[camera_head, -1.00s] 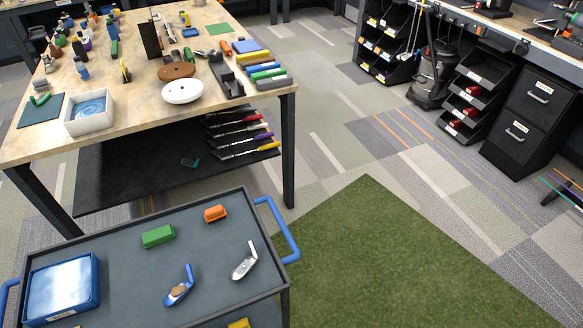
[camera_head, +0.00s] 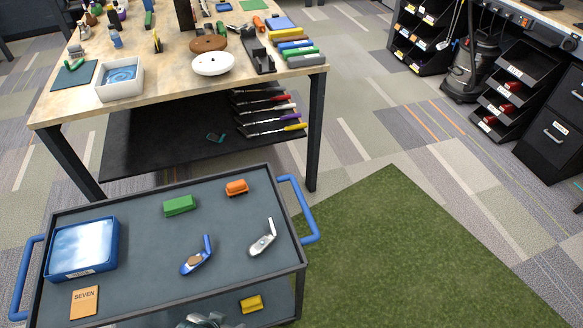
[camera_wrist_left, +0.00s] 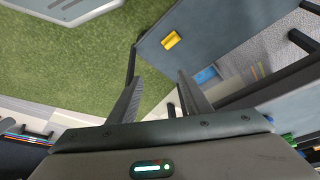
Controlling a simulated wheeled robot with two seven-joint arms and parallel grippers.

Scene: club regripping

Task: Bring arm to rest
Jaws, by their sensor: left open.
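My left gripper (camera_wrist_left: 160,85) shows in the left wrist view with its two dark fingers apart and nothing between them. It hangs over the green mat and beside the dark cart, touching neither as far as I can see. In the head view, only a grey mechanical part shows at the bottom edge, in front of the cart; I cannot tell its jaws there. My right gripper is in neither view. On the cart (camera_head: 130,215) lie a blue club head (camera_head: 196,258) and a silver club head (camera_head: 263,240), apart from each other.
The cart also carries a blue tray (camera_head: 82,248), a green block (camera_head: 179,205), an orange block (camera_head: 237,187) and a SEVEN card (camera_head: 85,302). A yellow block (camera_head: 251,304) is lower down. A cluttered workbench (camera_head: 160,88) stands behind. The green mat (camera_head: 400,250) is clear.

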